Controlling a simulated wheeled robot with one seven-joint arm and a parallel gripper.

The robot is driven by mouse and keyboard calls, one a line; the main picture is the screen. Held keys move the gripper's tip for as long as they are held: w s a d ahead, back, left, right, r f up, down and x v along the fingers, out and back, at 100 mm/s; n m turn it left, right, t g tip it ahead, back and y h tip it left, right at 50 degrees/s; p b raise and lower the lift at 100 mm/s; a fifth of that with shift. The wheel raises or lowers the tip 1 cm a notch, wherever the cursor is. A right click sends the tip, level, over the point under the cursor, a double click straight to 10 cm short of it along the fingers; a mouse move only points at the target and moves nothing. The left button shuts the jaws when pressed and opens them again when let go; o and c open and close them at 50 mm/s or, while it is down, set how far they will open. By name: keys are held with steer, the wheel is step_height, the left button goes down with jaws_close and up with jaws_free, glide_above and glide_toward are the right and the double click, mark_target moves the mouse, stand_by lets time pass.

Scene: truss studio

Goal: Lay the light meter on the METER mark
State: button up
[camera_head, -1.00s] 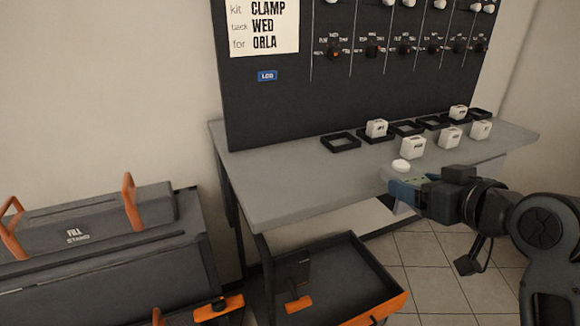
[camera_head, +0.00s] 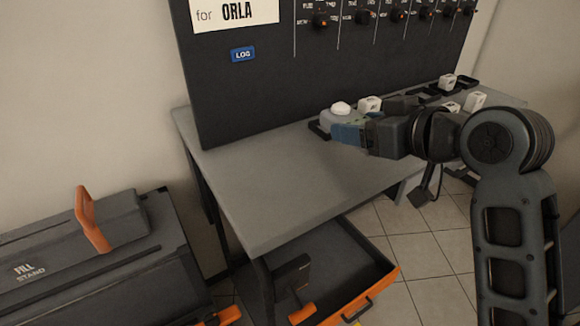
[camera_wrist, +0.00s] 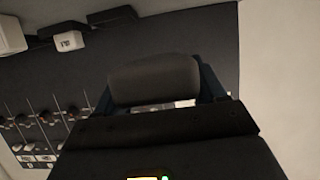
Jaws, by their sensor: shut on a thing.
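The light meter (camera_head: 341,109) is a small grey body with a white dome on top. My gripper (camera_head: 348,131), with blue fingers, is shut on it and holds it over the rear part of the grey worktable (camera_head: 255,185), in front of the black board. In the wrist view the meter's dark rounded side (camera_wrist: 153,80) sits between the two blue fingers of my gripper (camera_wrist: 156,90). I cannot make out a METER mark in either current view. My arm covers the right side of the table.
White blocks (camera_head: 369,104) and black square trays (camera_head: 318,130) stand along the board's foot. The black board (camera_head: 250,90) has a blue LOG label and knobs. The table's left and front are clear. Below is an orange-edged drawer (camera_head: 375,290); a grey FILL STAND case (camera_head: 80,235) is left.

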steer(key=p, duration=0.1)
glide_above(303, 190)
step_height(303, 190, down, 6)
steer(key=shift+r, duration=0.15)
steer(key=shift+f+p, duration=0.45)
steer(key=shift+f, duration=1.55)
steer(key=shift+f, duration=0.2)
steer(key=o, duration=1.1)
steer(key=shift+r, duration=0.1)
steer(key=shift+r, duration=0.2)
steer(key=b+v, duration=0.1)
steer(key=v, duration=1.1)
steer(key=shift+f, duration=0.1)
